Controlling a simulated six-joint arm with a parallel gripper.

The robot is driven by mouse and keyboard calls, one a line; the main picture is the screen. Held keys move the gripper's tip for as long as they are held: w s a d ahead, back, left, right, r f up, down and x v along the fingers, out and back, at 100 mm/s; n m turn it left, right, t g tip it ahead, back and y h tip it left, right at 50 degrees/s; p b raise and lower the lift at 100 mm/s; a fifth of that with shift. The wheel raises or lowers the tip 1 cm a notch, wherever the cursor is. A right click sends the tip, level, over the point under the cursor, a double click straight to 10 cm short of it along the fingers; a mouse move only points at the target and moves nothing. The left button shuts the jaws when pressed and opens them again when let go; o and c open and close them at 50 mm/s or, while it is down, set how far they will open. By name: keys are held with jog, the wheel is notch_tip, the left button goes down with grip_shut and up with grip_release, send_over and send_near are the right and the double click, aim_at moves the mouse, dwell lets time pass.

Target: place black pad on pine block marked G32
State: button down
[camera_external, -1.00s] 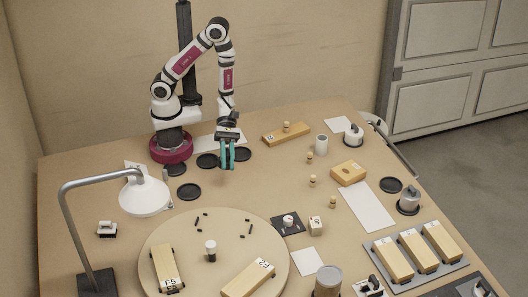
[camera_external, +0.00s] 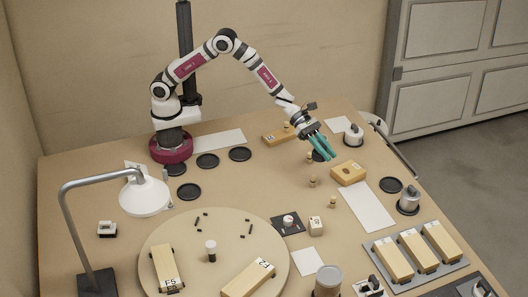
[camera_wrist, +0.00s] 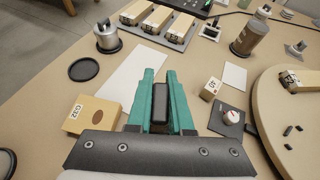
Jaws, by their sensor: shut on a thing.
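The pine block marked G32 (camera_wrist: 92,113) lies on the table left of my gripper (camera_wrist: 160,76) in the wrist view, with a brown oval on its top face. In the external view the block (camera_external: 348,174) is just below and right of my gripper (camera_external: 328,157). My teal fingers are shut on a black pad (camera_wrist: 160,103), which shows as a narrow dark shape between them. In the external view, a dark round edge shows beside the fingers (camera_external: 317,157). The gripper is above the table, apart from the block. Nothing rests on the block.
Small wooden pegs (camera_external: 312,182) stand left of the block. A white sheet (camera_external: 366,207) lies in front of it. A black disc (camera_external: 391,185) and a metal weight (camera_external: 408,201) are to the right. A lettered cube (camera_external: 316,226) and the round board (camera_external: 215,270) are nearer the front.

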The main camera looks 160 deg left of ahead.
send_over(343, 171)
notch_tip(343, 171, down, 6)
jog(key=shift+f, duration=0.25)
jog(key=shift+s+a+f, duration=0.1)
jog(key=shift+f, duration=1)
jog(key=shift+a+f, duration=0.1)
jog(key=shift+f, duration=0.95)
jog(key=shift+f, duration=0.1)
jog(key=c, duration=0.8)
grip_release()
